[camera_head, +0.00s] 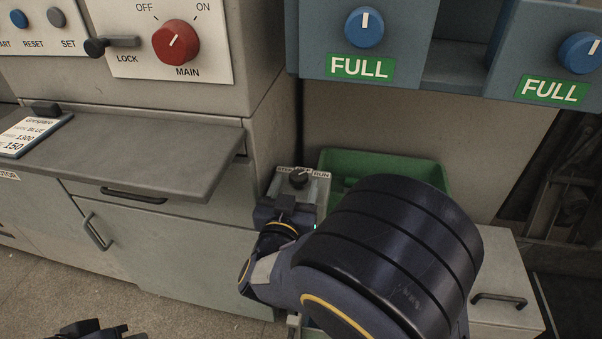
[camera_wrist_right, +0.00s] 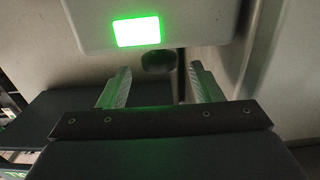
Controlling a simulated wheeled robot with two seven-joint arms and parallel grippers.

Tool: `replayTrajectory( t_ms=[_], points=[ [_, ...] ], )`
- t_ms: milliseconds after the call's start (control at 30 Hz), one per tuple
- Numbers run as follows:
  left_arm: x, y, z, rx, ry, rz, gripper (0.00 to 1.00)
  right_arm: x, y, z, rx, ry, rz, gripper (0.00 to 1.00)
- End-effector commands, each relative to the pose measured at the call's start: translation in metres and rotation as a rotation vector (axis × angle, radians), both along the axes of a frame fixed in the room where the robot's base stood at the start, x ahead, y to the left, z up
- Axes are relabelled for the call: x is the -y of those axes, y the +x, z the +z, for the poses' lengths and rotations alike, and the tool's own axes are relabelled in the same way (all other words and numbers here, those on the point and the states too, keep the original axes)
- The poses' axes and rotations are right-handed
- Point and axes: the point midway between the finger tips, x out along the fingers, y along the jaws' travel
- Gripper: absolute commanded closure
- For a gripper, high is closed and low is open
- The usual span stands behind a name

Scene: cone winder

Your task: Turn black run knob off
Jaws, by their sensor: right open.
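The black run knob (camera_head: 299,179) sits on a small grey box (camera_head: 317,190) with a white label strip; "RUN" is readable at the strip's right. The knob's pointer leans up and to the right, toward the RUN side. My right gripper (camera_head: 286,204) is just in front of the box, and its fingers are hard to make out there. In the right wrist view the right gripper (camera_wrist_right: 160,78) is open, its two fingers apart and empty. A dark rounded part beyond them may be the knob, but I cannot be sure. My left gripper (camera_head: 98,331) is partly cut off at the bottom left.
A red main knob (camera_head: 176,42) and a black lock lever (camera_head: 111,44) are on the cabinet. A grey shelf (camera_head: 150,155) juts out at the left. A green bin (camera_head: 385,165) stands behind my right arm. A lit green lamp (camera_wrist_right: 137,31) is above the fingers.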

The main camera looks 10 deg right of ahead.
Motion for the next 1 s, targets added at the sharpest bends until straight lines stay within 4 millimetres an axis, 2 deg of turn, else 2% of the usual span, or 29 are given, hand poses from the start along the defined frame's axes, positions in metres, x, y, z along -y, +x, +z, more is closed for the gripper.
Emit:
replayTrajectory(
  t_ms=[100,300,467,700,1000],
  points=[
    [0.0,0.0,-0.007,0.0,0.0,0.0,1.0,0.009,0.02,-0.002,0.0,0.003,-0.003,0.41],
    [0.0,0.0,-0.012,0.0,0.0,0.0,1.0,0.019,0.045,-0.002,-0.002,0.003,-0.001,0.41],
    [0.0,0.0,-0.014,0.0,0.0,0.0,1.0,0.022,0.053,0.0,-0.002,0.002,0.002,0.41],
    [0.0,0.0,-0.013,0.0,0.0,0.0,1.0,0.022,0.053,0.0,-0.002,0.002,0.002,0.41],
    [0.0,0.0,-0.013,0.0,0.0,0.0,1.0,0.022,0.053,0.0,-0.002,0.002,0.002,0.8]
  ],
)
